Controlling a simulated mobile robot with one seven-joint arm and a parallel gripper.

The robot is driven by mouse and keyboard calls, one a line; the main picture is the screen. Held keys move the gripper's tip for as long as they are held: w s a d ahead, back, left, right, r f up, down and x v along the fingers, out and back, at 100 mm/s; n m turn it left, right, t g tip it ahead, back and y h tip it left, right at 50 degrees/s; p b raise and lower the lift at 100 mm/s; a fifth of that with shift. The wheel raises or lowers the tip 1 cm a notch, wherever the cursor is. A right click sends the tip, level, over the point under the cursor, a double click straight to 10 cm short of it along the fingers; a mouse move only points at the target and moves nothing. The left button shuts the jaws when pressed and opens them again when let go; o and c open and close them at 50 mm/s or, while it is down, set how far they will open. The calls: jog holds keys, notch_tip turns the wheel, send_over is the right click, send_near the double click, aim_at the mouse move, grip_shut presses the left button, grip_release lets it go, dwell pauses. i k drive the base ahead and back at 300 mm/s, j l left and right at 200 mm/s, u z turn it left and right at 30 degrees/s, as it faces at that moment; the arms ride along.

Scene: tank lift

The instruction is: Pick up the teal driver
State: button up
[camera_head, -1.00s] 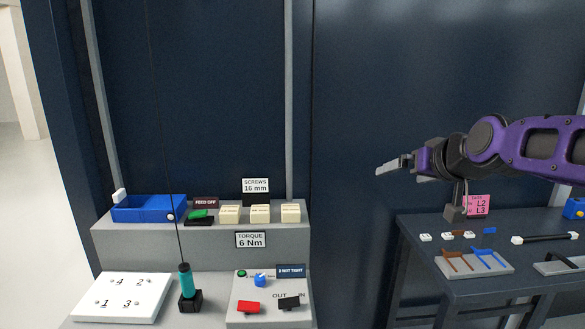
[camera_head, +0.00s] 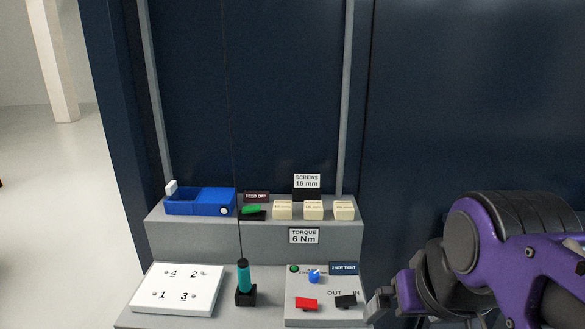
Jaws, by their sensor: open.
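The teal driver (camera_head: 244,278) stands upright in a small black holder (camera_head: 245,296) on the grey bench, with a thin cable running up from its top. My gripper (camera_head: 378,303) is at the lower right, beside the right edge of the control panel. It is apart from the driver, well to its right, and nothing shows between its fingers. Part of my purple arm fills the lower right corner.
A white plate (camera_head: 176,290) with numbered spots lies left of the driver. The control panel (camera_head: 325,315), with red and black switches and a blue knob (camera_head: 314,276), lies right of it. A raised shelf (camera_head: 200,236) behind bears a blue bin (camera_head: 200,208) and several cream blocks.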

aim_at(243, 268)
jog(key=u, duration=0.85)
